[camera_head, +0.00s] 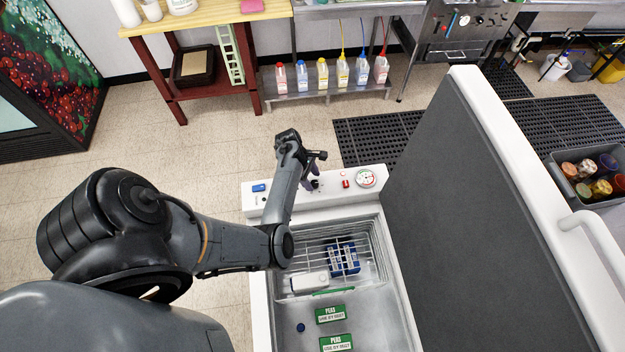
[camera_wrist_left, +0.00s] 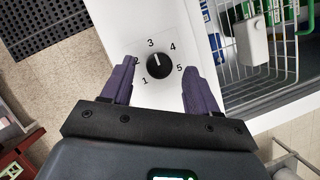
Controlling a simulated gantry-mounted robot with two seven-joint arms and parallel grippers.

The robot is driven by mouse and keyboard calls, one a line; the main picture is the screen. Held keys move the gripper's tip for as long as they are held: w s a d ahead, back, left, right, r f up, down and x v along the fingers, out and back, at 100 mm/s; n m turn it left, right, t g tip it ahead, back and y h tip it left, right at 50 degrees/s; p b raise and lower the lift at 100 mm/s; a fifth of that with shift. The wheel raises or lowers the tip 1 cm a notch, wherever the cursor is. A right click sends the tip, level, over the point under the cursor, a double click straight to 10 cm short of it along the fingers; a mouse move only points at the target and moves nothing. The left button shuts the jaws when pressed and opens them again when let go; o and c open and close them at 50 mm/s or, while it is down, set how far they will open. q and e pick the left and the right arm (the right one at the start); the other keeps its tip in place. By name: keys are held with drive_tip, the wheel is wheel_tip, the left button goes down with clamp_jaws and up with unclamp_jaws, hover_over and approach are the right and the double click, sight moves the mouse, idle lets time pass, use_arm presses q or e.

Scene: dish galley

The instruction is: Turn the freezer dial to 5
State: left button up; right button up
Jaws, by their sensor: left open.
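The freezer dial (camera_wrist_left: 159,66) is a round black knob on the freezer's white panel (camera_wrist_left: 117,22). Numbers 1 to 5 are printed around it. Its white mark appears to point near 3. My left gripper (camera_head: 313,181) is over this panel in the head view, and its arm and fingers hide most of the dial there. In the left wrist view its two purple fingers stand open on either side of the dial, with visible gaps to the knob. My right gripper is in neither view.
The chest freezer's lid (camera_head: 465,215) stands open at the right. The panel also has a blue switch (camera_head: 258,188), a red knob (camera_head: 347,182) and a round gauge (camera_head: 365,178). A wire basket (camera_head: 372,258) and green pea packs (camera_head: 331,314) are inside. Floor left is clear.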

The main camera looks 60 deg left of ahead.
use_arm(q)
drive_tip(key=shift+x, duration=0.75)
drive_tip(key=c, duration=1)
